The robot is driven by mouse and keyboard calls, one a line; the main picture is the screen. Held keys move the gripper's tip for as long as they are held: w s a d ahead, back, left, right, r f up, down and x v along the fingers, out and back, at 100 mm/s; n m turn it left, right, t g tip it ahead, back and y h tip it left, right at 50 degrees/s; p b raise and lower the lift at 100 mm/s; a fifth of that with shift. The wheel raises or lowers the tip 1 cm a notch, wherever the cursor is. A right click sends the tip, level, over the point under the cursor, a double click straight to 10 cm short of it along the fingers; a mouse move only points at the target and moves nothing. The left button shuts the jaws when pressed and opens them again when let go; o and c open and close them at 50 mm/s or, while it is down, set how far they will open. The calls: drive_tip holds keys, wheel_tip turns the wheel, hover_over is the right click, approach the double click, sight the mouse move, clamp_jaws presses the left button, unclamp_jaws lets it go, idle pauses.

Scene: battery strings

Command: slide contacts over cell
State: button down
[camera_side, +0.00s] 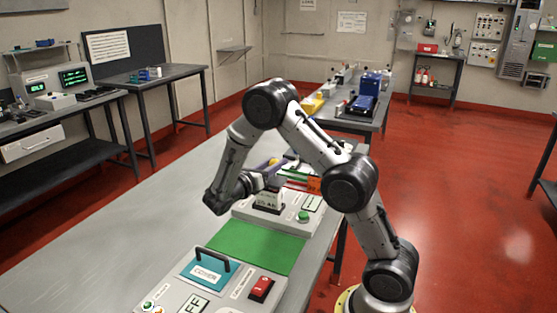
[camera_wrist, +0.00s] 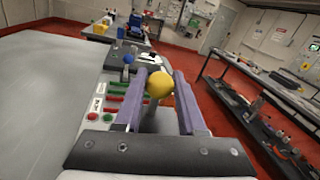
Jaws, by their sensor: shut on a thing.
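In the wrist view, the two purple fingers of my gripper (camera_wrist: 160,74) are closed around a yellow ball knob (camera_wrist: 159,86) on a pale stem. In the side view, my gripper (camera_side: 279,166) is low over the far grey console (camera_side: 243,209), and the knob cannot be made out there. A white labelled block on a dark base (camera_side: 268,198) stands on that console, just below my gripper. A blue knob (camera_wrist: 128,60) stands beyond the yellow one in the wrist view. I cannot make out the contacts or the cell clearly; my arm and fingers hide part of the console.
A green panel (camera_side: 254,246) lies between the consoles. The near console has a teal cover with a black handle (camera_side: 208,268) and a red switch (camera_side: 261,289). A green button (camera_side: 303,216) sits right of the block. The grey bench (camera_side: 110,240) is clear at left.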

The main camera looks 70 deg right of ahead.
drive_tip(key=shift+a, duration=0.25)
drive_tip(key=c, duration=0.8)
unclamp_jaws()
drive_tip(key=shift+o, duration=1.4)
drive_tip(key=w+a, duration=0.2)
drive_tip(key=a, duration=1.1)
drive_tip(key=shift+w+a, duration=0.25)
drive_tip(key=shift+w, duration=0.1)
